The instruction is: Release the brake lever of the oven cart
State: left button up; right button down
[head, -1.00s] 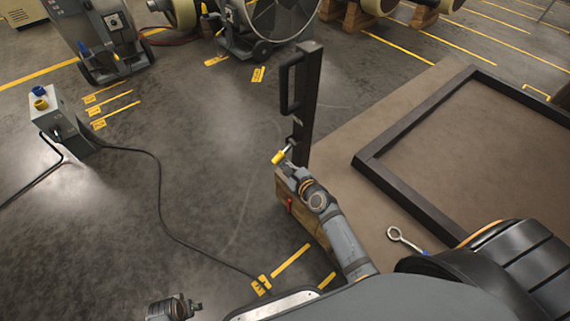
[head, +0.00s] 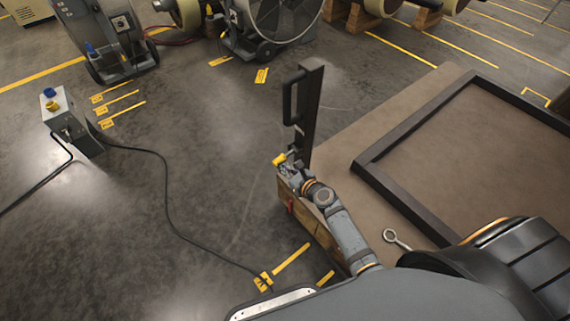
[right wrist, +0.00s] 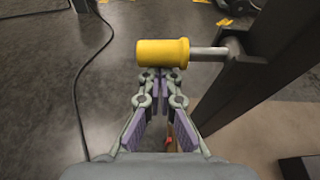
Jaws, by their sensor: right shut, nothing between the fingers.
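The brake lever has a yellow grip (head: 279,160) on a short metal rod, which joins a dark upright post (head: 309,115) with a black handle. In the right wrist view the yellow grip (right wrist: 162,53) lies level across the top middle, and its rod (right wrist: 208,53) runs right to the post. My right gripper (head: 284,167) is at the lever. Its fingertips (right wrist: 158,73) meet at the lower edge of the grip and hold nothing; whether they touch it I cannot tell. My left gripper is out of view.
A wooden block (head: 318,232) with a red part stands below the post. A dark rectangular frame (head: 400,140) lies on the brown surface at right. A ring-ended metal piece (head: 396,238) lies near my base. A grey box (head: 70,118) with a cable stands left; open floor lies between.

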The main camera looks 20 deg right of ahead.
aim_at(278, 160)
notch_tip(278, 160, up, 3)
jog(key=m+y+p, duration=0.1)
jog(key=m+p, duration=0.1)
jog(key=p, duration=0.1)
jog(key=shift+a+f+g, duration=0.1)
jog(key=shift+a+g, duration=0.05)
jog(key=shift+g, duration=0.15)
jog(key=shift+r+m+y+p, duration=0.45)
jog(key=shift+m+y+p, duration=0.15)
jog(key=shift+m+p, duration=0.25)
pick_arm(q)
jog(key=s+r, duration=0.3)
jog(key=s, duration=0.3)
pick_arm(e)
jog(key=shift+r, duration=0.25)
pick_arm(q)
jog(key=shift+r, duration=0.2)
pick_arm(e)
jog(key=shift+w, duration=0.1)
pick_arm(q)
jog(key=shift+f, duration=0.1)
